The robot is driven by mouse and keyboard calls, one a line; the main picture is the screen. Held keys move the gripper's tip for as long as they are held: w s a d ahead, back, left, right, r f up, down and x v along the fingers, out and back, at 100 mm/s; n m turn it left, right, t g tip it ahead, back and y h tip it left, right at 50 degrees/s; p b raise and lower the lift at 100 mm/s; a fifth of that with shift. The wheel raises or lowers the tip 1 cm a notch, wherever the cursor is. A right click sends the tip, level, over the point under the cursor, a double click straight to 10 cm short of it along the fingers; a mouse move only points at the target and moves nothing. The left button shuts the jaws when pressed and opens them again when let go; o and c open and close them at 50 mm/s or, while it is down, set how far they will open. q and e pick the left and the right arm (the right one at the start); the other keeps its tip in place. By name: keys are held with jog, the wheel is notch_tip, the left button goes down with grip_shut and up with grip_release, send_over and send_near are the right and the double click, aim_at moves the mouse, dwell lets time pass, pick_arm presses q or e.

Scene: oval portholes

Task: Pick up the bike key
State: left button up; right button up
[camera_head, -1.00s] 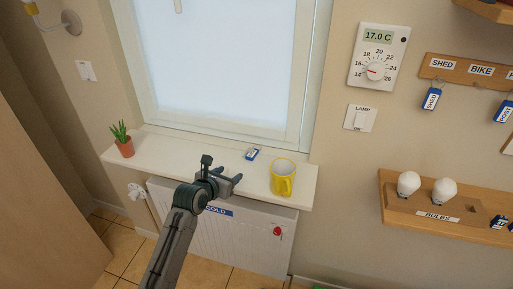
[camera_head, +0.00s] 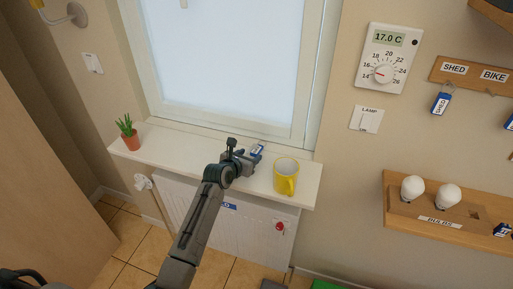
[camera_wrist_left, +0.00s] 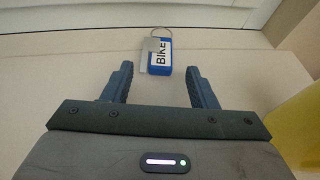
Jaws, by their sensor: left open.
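The bike key has a blue tag with a white label reading BIKE and a metal ring, and it lies on the white windowsill (camera_head: 190,156). In the left wrist view the bike key (camera_wrist_left: 160,55) lies just beyond and between the fingertips. In the head view the bike key (camera_head: 257,150) is partly hidden by my gripper. My left gripper (camera_head: 250,158) is open and empty, reaching over the sill; its two fingers also show in the left wrist view (camera_wrist_left: 158,78). My right gripper is not in view.
A potted plant (camera_head: 129,134) stands at the sill's left end. The window (camera_head: 222,65) rises behind the sill. A radiator (camera_head: 240,226) is below. A shed key (camera_head: 440,103) hangs on the rack.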

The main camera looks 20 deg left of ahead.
aim_at(257, 148)
pick_arm(q)
jog(key=shift+x, duration=1.05)
jog(key=shift+w+d, duration=0.1)
jog(key=shift+w, duration=0.15)
jog(key=shift+f, duration=0.15)
jog(key=shift+c, duration=1.3)
jog(key=c, duration=0.6)
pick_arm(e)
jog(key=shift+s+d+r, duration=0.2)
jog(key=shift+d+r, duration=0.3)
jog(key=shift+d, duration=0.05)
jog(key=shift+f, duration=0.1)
